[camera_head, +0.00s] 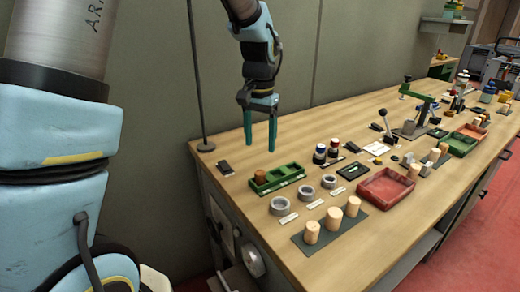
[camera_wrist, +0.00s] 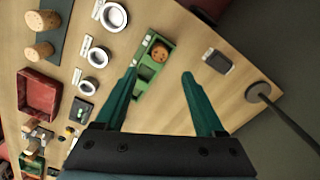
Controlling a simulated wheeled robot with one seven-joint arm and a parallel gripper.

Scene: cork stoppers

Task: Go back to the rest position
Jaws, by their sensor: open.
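My gripper (camera_head: 262,121) hangs in the air above the left end of the wooden bench, with teal fingers pointing down. In the wrist view my gripper (camera_wrist: 160,85) is open, its two fingers well apart with nothing between them but bench top. A green tray with compartments (camera_head: 278,178) sits on the bench below. A brown cork stopper (camera_head: 261,176) stands in its left end compartment. The wrist view also shows the tray (camera_wrist: 143,81) and the stopper (camera_wrist: 160,53), apart from the fingers.
Several pale corks (camera_head: 333,218) stand on a dark mat at the front edge. Grey rings (camera_head: 306,193), a red tray (camera_head: 384,189) and dark bottles (camera_head: 320,153) lie to the right. A thin upright pole (camera_head: 205,145) stands at the bench's left corner, near a small dark object (camera_head: 225,167).

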